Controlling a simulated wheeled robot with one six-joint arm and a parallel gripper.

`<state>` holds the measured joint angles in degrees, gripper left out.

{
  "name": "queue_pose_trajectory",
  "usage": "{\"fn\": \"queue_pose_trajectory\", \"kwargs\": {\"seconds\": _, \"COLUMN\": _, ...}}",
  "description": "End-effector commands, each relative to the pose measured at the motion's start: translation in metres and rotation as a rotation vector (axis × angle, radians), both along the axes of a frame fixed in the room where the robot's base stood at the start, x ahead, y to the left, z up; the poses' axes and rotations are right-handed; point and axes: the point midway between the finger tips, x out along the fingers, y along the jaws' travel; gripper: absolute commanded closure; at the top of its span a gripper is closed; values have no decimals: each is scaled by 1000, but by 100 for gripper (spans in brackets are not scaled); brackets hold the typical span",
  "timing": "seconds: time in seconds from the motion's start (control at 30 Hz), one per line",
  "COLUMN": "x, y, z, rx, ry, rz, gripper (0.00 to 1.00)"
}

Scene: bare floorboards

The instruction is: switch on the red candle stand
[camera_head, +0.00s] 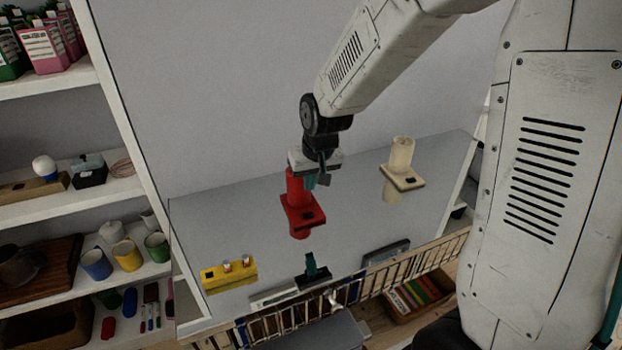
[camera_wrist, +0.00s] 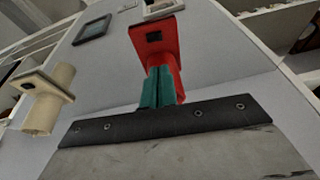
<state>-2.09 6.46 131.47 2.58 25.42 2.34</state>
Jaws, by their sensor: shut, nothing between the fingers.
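The red candle stand (camera_head: 292,205) stands on the glossy grey tabletop, with a square base and a round upright. A small dark switch (camera_head: 307,215) sits on the front part of its base. In the wrist view the red stand (camera_wrist: 168,50) is just beyond my fingers, with its dark switch (camera_wrist: 154,37) in sight. My gripper (camera_head: 316,181) is shut and empty, with its teal fingers close by the stand's upright. The fingers (camera_wrist: 160,86) cover part of the upright in the wrist view. I cannot tell whether they touch it.
A cream candle stand (camera_head: 402,176) stands to the right. A yellow block with small knobs (camera_head: 229,275) lies front left. A dark device with a teal part (camera_head: 312,274) and a flat grey device (camera_head: 386,253) lie near the front edge. Shelves (camera_head: 75,190) stand at the left.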

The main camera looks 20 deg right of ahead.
Motion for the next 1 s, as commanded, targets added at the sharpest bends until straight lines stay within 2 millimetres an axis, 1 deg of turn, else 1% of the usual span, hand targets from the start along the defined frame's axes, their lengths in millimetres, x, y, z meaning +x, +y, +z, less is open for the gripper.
{"fn": "queue_pose_trajectory", "kwargs": {"seconds": 0.03, "x": 2, "y": 0, "z": -13, "rx": 0, "ry": 6, "rz": 0, "gripper": 100}}
{"fn": "queue_pose_trajectory", "kwargs": {"seconds": 0.2, "x": 13, "y": 2, "z": -47, "rx": -1, "ry": 5, "rz": 1, "gripper": 100}}
{"fn": "queue_pose_trajectory", "kwargs": {"seconds": 0.3, "x": 17, "y": 2, "z": -65, "rx": -1, "ry": 5, "rz": 2, "gripper": 100}}
{"fn": "queue_pose_trajectory", "kwargs": {"seconds": 0.4, "x": 17, "y": 4, "z": -80, "rx": -1, "ry": 4, "rz": 2, "gripper": 100}}
{"fn": "queue_pose_trajectory", "kwargs": {"seconds": 0.5, "x": 17, "y": 6, "z": -90, "rx": 0, "ry": 2, "rz": 1, "gripper": 100}}
{"fn": "queue_pose_trajectory", "kwargs": {"seconds": 0.67, "x": 17, "y": 6, "z": -98, "rx": 0, "ry": 0, "rz": 1, "gripper": 100}}
{"fn": "queue_pose_trajectory", "kwargs": {"seconds": 1.0, "x": 17, "y": 7, "z": -99, "rx": 0, "ry": 0, "rz": 1, "gripper": 100}}
